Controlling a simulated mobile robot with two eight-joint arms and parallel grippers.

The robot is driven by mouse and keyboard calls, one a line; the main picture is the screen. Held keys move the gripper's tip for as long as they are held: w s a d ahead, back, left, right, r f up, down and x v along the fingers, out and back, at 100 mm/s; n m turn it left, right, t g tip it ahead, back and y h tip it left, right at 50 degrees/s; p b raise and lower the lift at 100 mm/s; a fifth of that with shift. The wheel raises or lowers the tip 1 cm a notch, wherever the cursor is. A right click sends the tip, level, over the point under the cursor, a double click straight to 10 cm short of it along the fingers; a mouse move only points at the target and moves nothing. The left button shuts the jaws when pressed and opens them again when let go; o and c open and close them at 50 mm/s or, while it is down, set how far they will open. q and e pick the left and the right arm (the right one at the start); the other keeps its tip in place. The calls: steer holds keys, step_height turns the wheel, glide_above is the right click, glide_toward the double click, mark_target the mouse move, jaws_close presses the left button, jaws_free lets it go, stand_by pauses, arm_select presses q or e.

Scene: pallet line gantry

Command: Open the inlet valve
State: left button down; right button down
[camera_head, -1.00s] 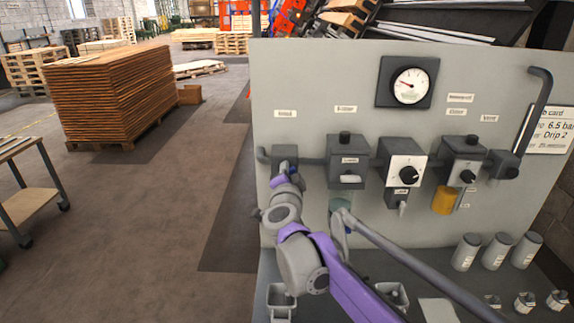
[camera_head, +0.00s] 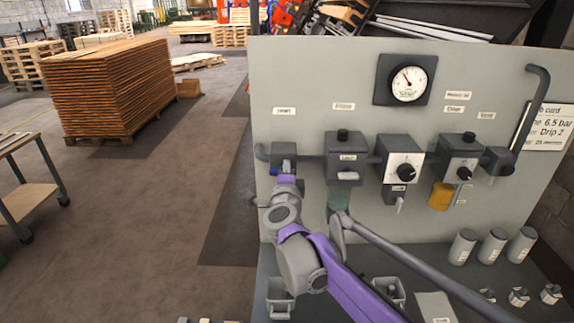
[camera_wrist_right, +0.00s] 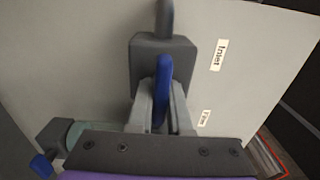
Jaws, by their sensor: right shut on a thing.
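The inlet valve is a dark block (camera_head: 284,154) at the left end of the pipe row on a grey panel, under a small label. In the right wrist view its block (camera_wrist_right: 160,50) sits beside the "Inlet" label (camera_wrist_right: 219,54). Its blue lever (camera_wrist_right: 160,88) stands between the fingers of my right gripper (camera_wrist_right: 159,104), which is shut on it. In the head view my right gripper (camera_head: 287,178) is at the valve, largely hidden by its own wrist. My left gripper is not in view.
A round gauge (camera_head: 409,84) is at the panel's top, its needle pointing up and left. Several dark units, including a regulator with a black knob (camera_head: 406,172), continue right along the pipe. Grey cylinders (camera_head: 492,245) and bins (camera_head: 280,298) are on the shelf below. Open floor lies left.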

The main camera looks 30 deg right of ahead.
stand_by(0.3)
steer(key=c, duration=0.9)
jaws_free()
steer(key=shift+o, duration=0.2)
steer(key=b+v, duration=0.1)
steer(key=v, duration=1)
steer(key=shift+d, duration=0.1)
